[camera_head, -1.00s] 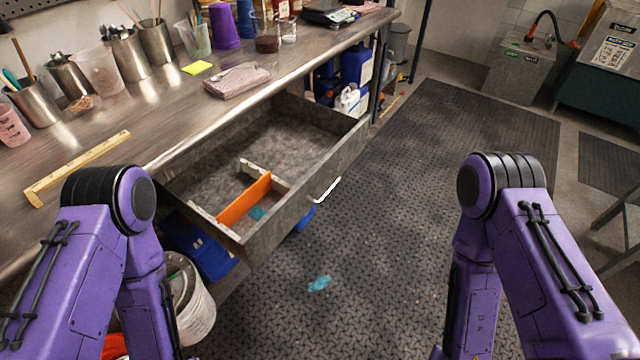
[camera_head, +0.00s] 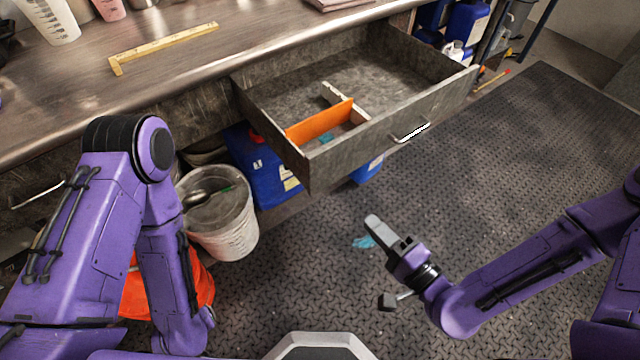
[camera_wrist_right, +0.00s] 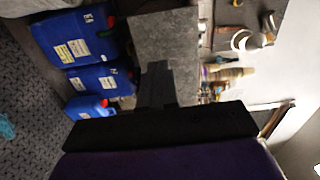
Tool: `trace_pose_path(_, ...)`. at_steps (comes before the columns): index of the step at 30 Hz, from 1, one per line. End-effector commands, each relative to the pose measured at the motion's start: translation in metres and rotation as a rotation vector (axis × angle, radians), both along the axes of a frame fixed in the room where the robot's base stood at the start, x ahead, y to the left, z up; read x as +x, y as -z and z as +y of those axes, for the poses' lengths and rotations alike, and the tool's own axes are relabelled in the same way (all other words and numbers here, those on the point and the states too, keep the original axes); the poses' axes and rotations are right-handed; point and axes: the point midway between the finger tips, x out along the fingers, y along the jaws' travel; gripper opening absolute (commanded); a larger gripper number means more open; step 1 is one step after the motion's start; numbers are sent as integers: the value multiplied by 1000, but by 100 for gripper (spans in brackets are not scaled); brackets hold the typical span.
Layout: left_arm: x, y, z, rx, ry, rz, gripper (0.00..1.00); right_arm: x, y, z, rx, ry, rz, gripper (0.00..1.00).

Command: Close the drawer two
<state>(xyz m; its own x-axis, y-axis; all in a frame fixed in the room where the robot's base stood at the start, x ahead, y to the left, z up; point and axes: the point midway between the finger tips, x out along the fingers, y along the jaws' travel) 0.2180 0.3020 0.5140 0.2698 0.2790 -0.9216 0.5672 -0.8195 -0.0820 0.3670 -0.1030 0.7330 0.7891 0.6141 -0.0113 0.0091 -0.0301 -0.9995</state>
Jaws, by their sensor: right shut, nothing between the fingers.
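The drawer (camera_head: 362,148) under the workbench stands pulled well out in the head view, with a thin metal handle (camera_head: 411,133) on its front. Inside are an orange divider (camera_head: 318,122) and pale strips. No number on it is readable. My right gripper (camera_head: 376,226) is shut and empty, in front of and below the drawer front, apart from it. In the right wrist view its fingers (camera_wrist_right: 158,84) point toward a grey panel (camera_wrist_right: 165,38), probably the drawer front. My left arm shows at left, but its gripper is out of view.
The workbench (camera_head: 70,95) carries a wooden ruler (camera_head: 165,45). A white bucket (camera_head: 222,222), an orange bucket (camera_head: 200,285) and blue canisters (camera_head: 262,168) stand below it. A blue scrap (camera_head: 362,242) lies on the dark floor mat (camera_head: 540,150). Floor before the drawer is mostly clear.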

Motion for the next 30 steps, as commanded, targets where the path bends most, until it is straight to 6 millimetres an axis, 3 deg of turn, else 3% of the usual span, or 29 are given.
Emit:
trace_pose_path(5,0,-2,0,-1,0,-1,71,11,-3,8,32,2,7,0)
trace_pose_path(21,0,-17,0,-1,0,-1,71,97,-3,78,29,-3,8,0)
trace_pose_path(30,0,-19,0,-1,0,-1,71,111,-2,88,28,-2,9,0)
